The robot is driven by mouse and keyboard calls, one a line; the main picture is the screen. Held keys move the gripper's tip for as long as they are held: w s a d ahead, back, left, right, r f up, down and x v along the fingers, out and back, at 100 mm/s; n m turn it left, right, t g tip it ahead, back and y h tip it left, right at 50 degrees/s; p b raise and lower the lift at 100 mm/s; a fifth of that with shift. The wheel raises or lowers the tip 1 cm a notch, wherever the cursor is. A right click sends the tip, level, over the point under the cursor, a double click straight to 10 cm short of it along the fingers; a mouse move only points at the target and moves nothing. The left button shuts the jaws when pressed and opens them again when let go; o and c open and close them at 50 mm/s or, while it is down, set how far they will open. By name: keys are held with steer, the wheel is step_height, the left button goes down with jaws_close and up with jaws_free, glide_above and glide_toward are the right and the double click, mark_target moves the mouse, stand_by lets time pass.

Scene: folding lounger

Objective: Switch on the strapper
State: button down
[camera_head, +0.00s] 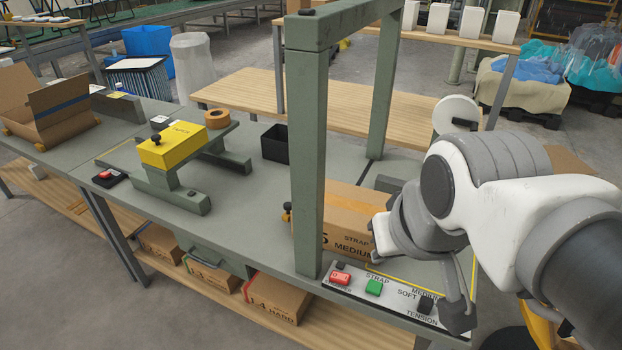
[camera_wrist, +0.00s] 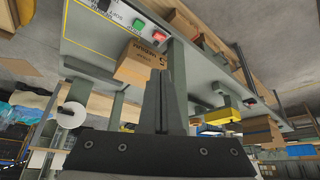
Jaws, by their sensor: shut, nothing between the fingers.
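The strapper is a grey-green arch frame (camera_head: 309,150) on the bench, with a cardboard box (camera_head: 337,222) under it. Its pale control panel (camera_head: 398,290) lies at the bench's front edge. The panel has a red switch (camera_head: 340,278) at left, a green button (camera_head: 374,287) near the word STRAP, and a black knob (camera_head: 425,304) at right by SOFT, MEDIUM and TENSION. The red switch (camera_wrist: 159,36) and green button (camera_wrist: 138,25) also show in the wrist view. My gripper (camera_head: 458,318) is shut and empty, to the right of the knob, apparently apart from the switch.
A yellow box (camera_head: 172,146) on a stand and a small red button box (camera_head: 105,176) are further left on the bench. A black bin (camera_head: 275,143) stands behind the arch. Cartons (camera_head: 277,298) lie on the lower shelf. The bench between stand and arch is clear.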

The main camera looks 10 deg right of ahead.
steer(key=w+a+f+m+g+h+b, duration=0.2)
steer(key=w+f+m+b, duration=0.4)
steer(key=w+f+b, duration=0.4)
steer(key=w+f+g, duration=0.1)
steer(key=w+f, duration=0.4)
steer(key=shift+w+f+m+b, duration=0.25)
steer(key=shift+f+m+b, duration=0.1)
steer(key=shift+m, duration=0.05)
steer(key=b, duration=0.4)
glide_above(348, 283)
steer(key=a, duration=0.1)
steer(key=f, duration=1.2)
steer(key=shift+s+f, duration=0.15)
steer(key=shift+s, duration=0.05)
steer(key=shift+f, duration=0.6)
steer(key=shift+s+d+f+y+b, duration=0.15)
steer(key=shift+d+f+b, duration=0.05)
steer(key=shift+f, duration=0.15)
steer(key=shift+s+d+f+y+b, duration=0.1)
steer(key=shift+d+f+y+b, duration=0.1)
steer(key=shift+f, duration=0.15)
steer(key=shift+r, duration=0.2)
steer(key=shift+a, duration=0.1)
